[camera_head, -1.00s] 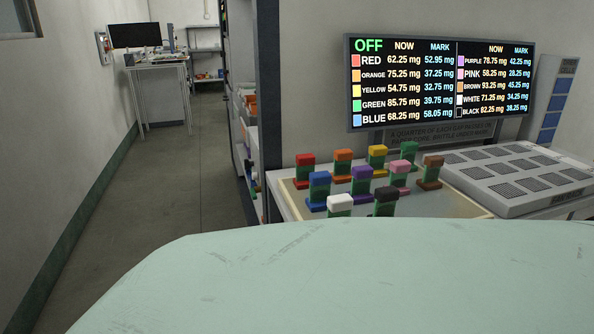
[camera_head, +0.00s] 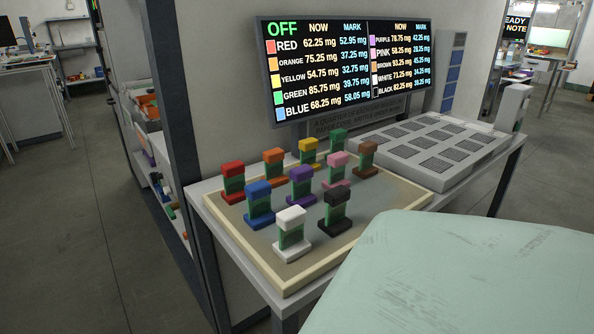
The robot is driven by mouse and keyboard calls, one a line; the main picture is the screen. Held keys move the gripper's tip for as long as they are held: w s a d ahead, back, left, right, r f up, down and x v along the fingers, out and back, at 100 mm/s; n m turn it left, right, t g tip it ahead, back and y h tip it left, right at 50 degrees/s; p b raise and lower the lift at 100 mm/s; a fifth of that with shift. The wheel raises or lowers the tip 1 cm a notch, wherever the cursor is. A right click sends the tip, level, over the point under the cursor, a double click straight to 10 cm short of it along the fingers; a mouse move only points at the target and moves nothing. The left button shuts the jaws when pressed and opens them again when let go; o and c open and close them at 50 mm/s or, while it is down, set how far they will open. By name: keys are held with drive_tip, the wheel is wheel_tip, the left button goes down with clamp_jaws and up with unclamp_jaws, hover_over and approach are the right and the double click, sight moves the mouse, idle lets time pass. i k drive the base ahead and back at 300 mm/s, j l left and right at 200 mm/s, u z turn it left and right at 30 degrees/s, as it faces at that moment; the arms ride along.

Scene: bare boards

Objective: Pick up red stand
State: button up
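The red stand (camera_head: 233,182) is a small upright piece with a red top, a green middle and a red base. It stands at the back left of a shallow cream-rimmed tray (camera_head: 284,287) on a bench. Right of it is the orange stand (camera_head: 274,168), and in front to the right is the blue stand (camera_head: 259,204). Purple, white, black, yellow, green, pink and brown stands share the tray, all upright. My gripper is not in view.
A grey device with dark grilles (camera_head: 430,150) fills the bench right of the tray. A screen (camera_head: 345,70) headed OFF lists colours with mg values. A dark post (camera_head: 178,120) and shelf stand left. A pale green surface covers the lower right. The left floor is clear.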

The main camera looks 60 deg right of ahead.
sight(233, 176)
drive_tip(key=i+z, duration=0.1)
drive_tip(key=z, duration=0.4)
drive_tip(key=i+j+z, duration=0.1)
drive_tip(key=z, duration=0.4)
drive_tip(key=i+j+z, duration=0.1)
drive_tip(key=z, duration=0.4)
drive_tip(key=i+j+z, duration=0.15)
drive_tip(key=z, duration=0.2)
drive_tip(key=j+z, duration=0.35)
drive_tip(key=i+j+z, duration=0.1)
drive_tip(key=j+z, duration=0.25)
